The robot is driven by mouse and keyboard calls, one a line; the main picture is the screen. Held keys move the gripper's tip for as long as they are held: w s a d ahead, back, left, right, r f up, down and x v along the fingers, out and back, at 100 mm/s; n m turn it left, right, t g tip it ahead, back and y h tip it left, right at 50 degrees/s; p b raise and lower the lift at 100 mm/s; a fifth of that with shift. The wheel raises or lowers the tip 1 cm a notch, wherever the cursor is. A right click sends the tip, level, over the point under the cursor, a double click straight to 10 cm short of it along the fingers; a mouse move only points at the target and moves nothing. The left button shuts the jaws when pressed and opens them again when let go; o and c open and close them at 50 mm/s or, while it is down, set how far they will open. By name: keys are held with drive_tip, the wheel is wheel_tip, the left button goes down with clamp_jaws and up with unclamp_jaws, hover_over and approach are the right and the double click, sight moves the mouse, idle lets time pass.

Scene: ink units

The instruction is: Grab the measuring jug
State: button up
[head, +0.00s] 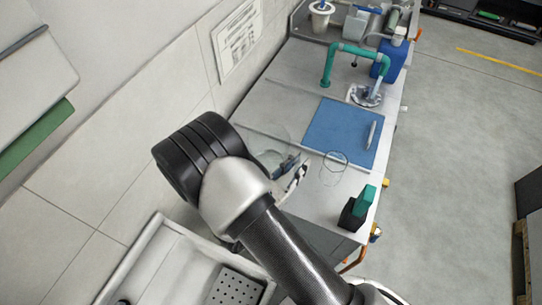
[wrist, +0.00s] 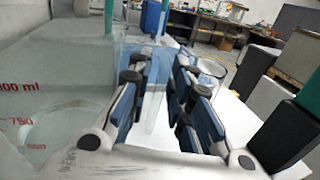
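The measuring jug (head: 271,138) is clear with red volume marks. In the wrist view the jug (wrist: 50,85) fills the left side, very close to the camera. My gripper (wrist: 160,70) is open, its two blue-padded fingers apart. A clear upright strip, which looks like the jug's handle, shows between the fingers, but I cannot tell whether either finger touches it. In the head view my gripper (head: 291,172) is beside the jug, partly hidden behind my arm.
A thin clear round vessel (head: 335,168) stands at the near edge of a blue mat (head: 335,125). A black and green block (head: 357,208) is near the bench's right edge. A teal pipe frame (head: 345,50) and a blue container (head: 390,62) stand farther back.

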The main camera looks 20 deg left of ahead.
clamp_jaws()
drive_tip(key=shift+r, duration=0.15)
idle(0.7)
